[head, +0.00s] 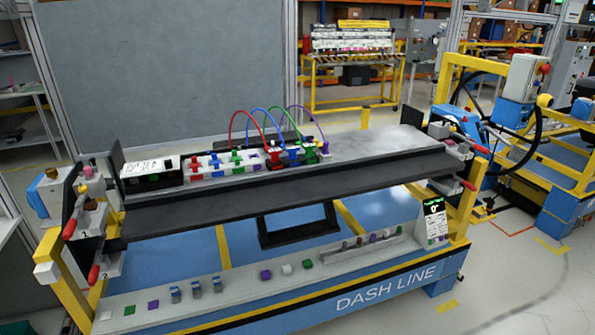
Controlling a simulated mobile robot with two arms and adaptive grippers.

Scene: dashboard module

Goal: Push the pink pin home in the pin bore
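I cannot make out the pink pin or the pin bore for sure at this size. A row of small upright brown and purple pieces (372,238) stands in a holder on the front ledge, too small to tell apart. The dashboard module (290,192) is a long dark beam across the blue-framed station. On it sits a row of white blocks with red, blue and green parts (222,162). Coloured cables (268,112) arch to connectors at the row's right end. Neither of my grippers shows in the head view.
The front ledge (245,309) carries several small coloured blocks and grey-blue pieces (196,290). Clamps with red handles (94,273) flank the beam at both ends. Open floor (505,290) lies to the right.

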